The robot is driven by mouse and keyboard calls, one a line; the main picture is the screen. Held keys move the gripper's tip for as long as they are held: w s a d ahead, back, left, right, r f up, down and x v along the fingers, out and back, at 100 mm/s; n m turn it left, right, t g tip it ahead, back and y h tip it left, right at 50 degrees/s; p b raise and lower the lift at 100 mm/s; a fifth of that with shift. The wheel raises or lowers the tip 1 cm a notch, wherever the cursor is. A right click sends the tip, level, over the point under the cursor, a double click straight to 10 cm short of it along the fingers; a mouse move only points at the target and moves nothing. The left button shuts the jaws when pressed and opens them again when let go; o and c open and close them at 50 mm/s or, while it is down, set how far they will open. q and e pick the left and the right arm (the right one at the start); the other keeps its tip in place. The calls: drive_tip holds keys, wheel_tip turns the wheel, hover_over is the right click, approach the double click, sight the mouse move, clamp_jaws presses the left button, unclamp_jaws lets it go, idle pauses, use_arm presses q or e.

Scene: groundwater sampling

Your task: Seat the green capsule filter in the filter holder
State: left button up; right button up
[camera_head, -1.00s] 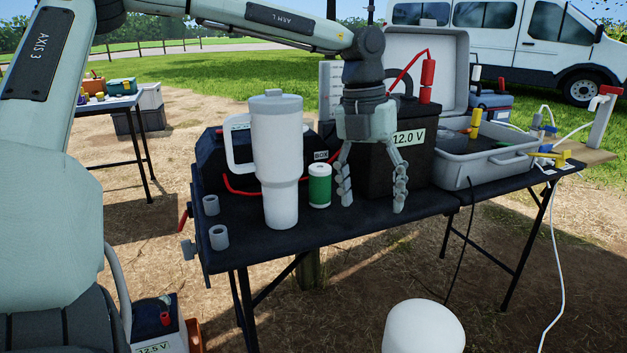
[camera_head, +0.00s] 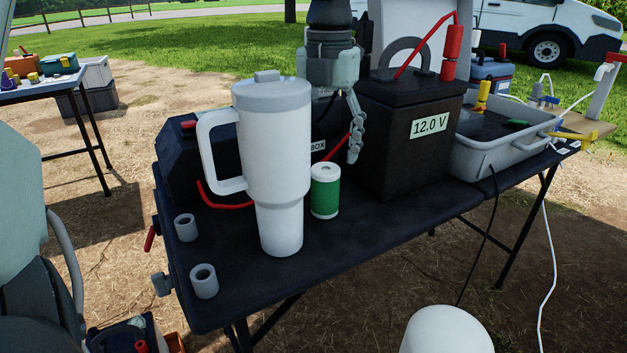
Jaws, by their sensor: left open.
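The green capsule filter (camera_head: 325,191), a short green cylinder with white ends, stands upright on the dark table. It is just right of a large white handled tumbler (camera_head: 273,165). My left gripper (camera_head: 332,152) points down, open and empty, above and seemingly behind the filter. Its right finger shows beside the dark battery; the tumbler seems to hide the other finger. The gripper does not hold the filter. Two small hollow grey cylinders (camera_head: 204,281) (camera_head: 185,227) stand at the table's left end; I cannot tell whether either is the filter holder. My right gripper is out of view.
A black box (camera_head: 180,165) with a red cable stands behind the tumbler. A large 12.0 V battery (camera_head: 408,150) is right of the filter, with a grey tray (camera_head: 500,155) beyond it. The table (camera_head: 370,240) is clear in front of the filter and battery.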

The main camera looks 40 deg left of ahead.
sight(326, 168)
use_arm(q)
drive_tip(key=shift+w+a+f, duration=0.1)
drive_tip(key=shift+a, duration=0.1)
drive_tip(key=shift+f, duration=0.3)
drive_tip(key=f, duration=0.7)
drive_tip(key=shift+d, duration=0.2)
drive_tip(key=shift+c, duration=0.4)
drive_tip(key=c, duration=1.2)
